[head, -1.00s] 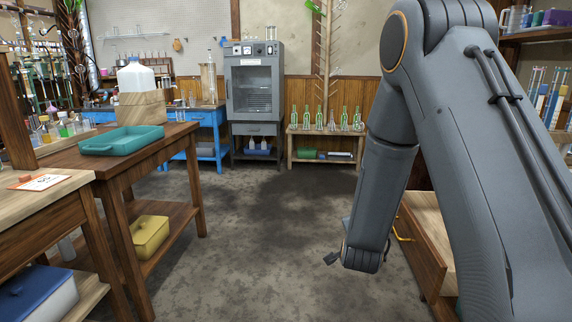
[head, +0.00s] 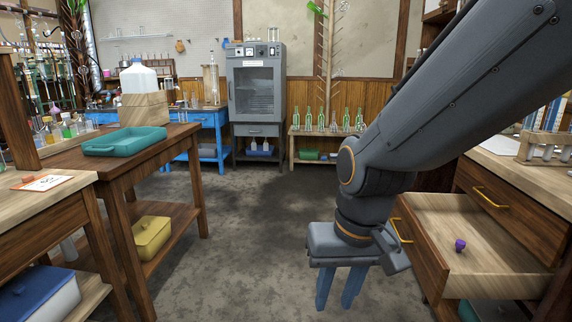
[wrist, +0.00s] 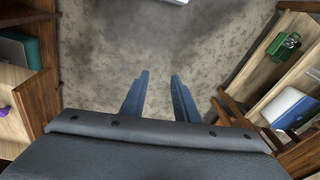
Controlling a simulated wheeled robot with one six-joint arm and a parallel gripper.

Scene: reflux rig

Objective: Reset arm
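My gripper (head: 338,290) points down over the bare floor between the left tables and the right drawer cabinet. Its two blue fingers are parted with nothing between them. They also show apart and empty in the wrist view (wrist: 160,98). In the head view my arm comes in from the upper right and bends down to the gripper. The gripper is left of an open wooden drawer (head: 505,283) and apart from it. A small purple object (head: 460,245) lies in that drawer.
A teal tray (head: 125,141) sits on the left wooden table, with a yellow bin (head: 151,237) on its lower shelf. A grey oven (head: 256,85) and a low bench of green bottles (head: 318,133) stand at the back. The middle floor (head: 250,215) is clear.

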